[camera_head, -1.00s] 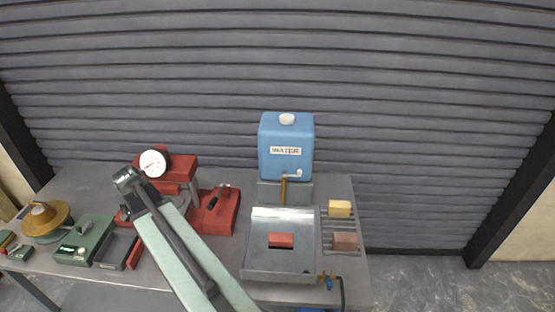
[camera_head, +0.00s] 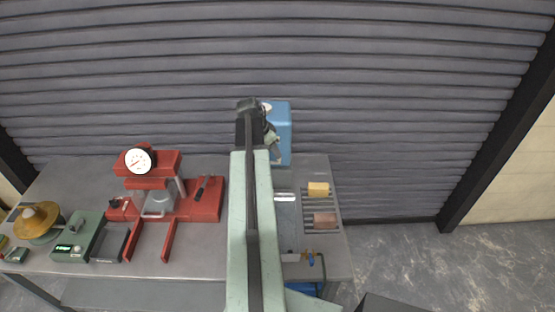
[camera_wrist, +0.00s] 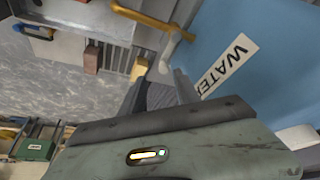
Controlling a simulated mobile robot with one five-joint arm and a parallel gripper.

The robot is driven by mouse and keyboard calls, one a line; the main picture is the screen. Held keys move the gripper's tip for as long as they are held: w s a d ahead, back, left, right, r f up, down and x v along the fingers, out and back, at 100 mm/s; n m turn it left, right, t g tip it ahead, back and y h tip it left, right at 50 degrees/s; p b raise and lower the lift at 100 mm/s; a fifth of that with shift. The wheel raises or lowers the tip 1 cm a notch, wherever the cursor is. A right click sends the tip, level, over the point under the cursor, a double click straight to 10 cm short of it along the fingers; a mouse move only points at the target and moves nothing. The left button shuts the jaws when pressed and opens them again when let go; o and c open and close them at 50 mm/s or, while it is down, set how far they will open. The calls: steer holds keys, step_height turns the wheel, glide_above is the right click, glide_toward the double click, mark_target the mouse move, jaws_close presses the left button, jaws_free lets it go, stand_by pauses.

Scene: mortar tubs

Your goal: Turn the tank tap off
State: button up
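The blue water tank (camera_head: 284,135) stands at the back of the bench, partly hidden behind my arm in the head view. In the wrist view its blue wall (camera_wrist: 265,45) and white WATER label (camera_wrist: 228,65) fill the upper right. The tap's white lever (camera_wrist: 168,52) and brass-coloured spout (camera_wrist: 142,18) show at the top middle of the wrist view. My gripper (camera_wrist: 160,84) is open, its two fingers apart just short of the lever; contact cannot be told. In the head view my gripper (camera_head: 273,146) is in front of the tank, and the tap is hidden.
A metal sink tray (camera_head: 286,215) lies below the tank, mostly covered by my arm. A rack (camera_head: 335,208) right of it holds a yellow block (camera_head: 318,189) and a reddish block (camera_head: 325,220). A red press with a dial (camera_head: 150,180) stands left.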

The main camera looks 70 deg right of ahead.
steer(key=b+x, duration=0.4)
steer(key=x, duration=0.1)
steer(key=shift+d+f, duration=0.1)
steer(key=shift+f, duration=0.2)
steer(key=shift+c, duration=0.2)
jaws_close()
steer(key=shift+d+n+t, duration=0.4)
steer(key=shift+d+n, duration=0.1)
steer(key=shift+n, duration=0.6)
steer(key=shift+r, duration=0.1)
steer(key=shift+o, duration=0.2)
jaws_free()
steer(key=shift+d, duration=0.1)
steer(key=shift+w, duration=0.1)
